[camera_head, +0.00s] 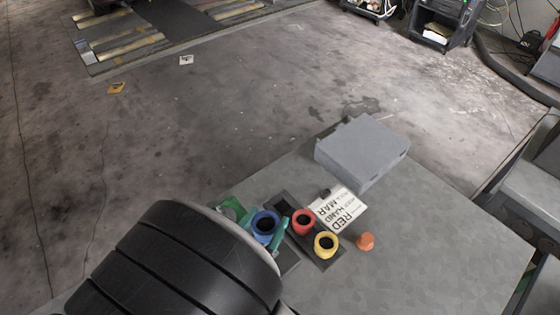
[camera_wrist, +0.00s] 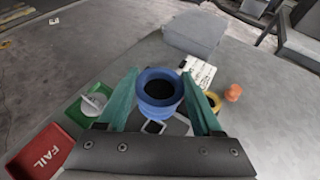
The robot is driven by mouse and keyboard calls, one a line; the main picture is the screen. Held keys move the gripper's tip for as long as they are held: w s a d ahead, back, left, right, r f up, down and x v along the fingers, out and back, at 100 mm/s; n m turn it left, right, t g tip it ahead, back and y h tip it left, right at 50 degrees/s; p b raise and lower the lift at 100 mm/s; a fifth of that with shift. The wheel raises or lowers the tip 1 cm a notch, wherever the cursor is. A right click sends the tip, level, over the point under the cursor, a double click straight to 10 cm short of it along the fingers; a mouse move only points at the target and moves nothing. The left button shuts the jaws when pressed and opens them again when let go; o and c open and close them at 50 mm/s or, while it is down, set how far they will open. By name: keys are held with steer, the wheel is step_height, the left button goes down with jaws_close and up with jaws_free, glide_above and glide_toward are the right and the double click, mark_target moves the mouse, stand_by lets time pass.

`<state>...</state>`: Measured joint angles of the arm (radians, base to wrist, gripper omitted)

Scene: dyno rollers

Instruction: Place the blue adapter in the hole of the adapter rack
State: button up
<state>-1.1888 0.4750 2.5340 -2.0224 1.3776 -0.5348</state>
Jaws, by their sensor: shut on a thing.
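The blue adapter (camera_head: 266,226) is a ring-like piece with a dark round opening facing up. My gripper (camera_wrist: 160,82) is shut on it, with one teal finger on each side. In the wrist view the blue adapter (camera_wrist: 160,92) sits upright between the fingers. In the head view it is just left of the dark adapter rack (camera_head: 284,203), which holds a red adapter (camera_head: 302,222) and a yellow adapter (camera_head: 326,244). The gap between the blue adapter and the rack is unclear. A dark spot, perhaps the hole, shows behind the red adapter. My arm hides part of the table.
A grey box (camera_head: 362,150) stands at the back of the table (camera_head: 450,235). A white label card (camera_head: 338,208) and an orange piece (camera_head: 365,241) are near the rack. Red (camera_wrist: 42,150) and green (camera_wrist: 90,104) trays lie left in the wrist view. The table's right side is clear.

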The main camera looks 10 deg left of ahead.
steer(key=w+d+r, duration=0.6)
steer(key=d+r, duration=0.2)
steer(key=r, duration=0.5)
steer(key=w+d+r, duration=0.5)
steer(key=d+r, duration=0.3)
steer(key=r, duration=0.4)
steer(key=s+d+f+m+g+h, duration=0.5)
steer(key=d+f+m+g, duration=0.2)
steer(key=d+f+m, duration=0.15)
steer(key=s+d+f+m+g+h, duration=0.5)
steer(key=s+d+f+m+g, duration=0.1)
steer(key=d+f+m+g, duration=0.25)
steer(key=s+f+m+g+y, duration=0.9)
steer(key=s+m+g, duration=0.2)
steer(key=m, duration=0.1)
steer(key=s+a+f+m+y, duration=0.1)
steer(key=s+a+m+y, duration=0.2)
steer(key=m+y, duration=0.4)
steer(key=m+t+y, duration=1.1)
steer(key=m+t, duration=0.6)
steer(key=m, duration=0.1)
glide_above(328, 288)
step_height(328, 288, down, 7)
steer(key=shift+r, duration=0.1)
step_height(328, 288, down, 4)
steer(key=shift+f, duration=0.1)
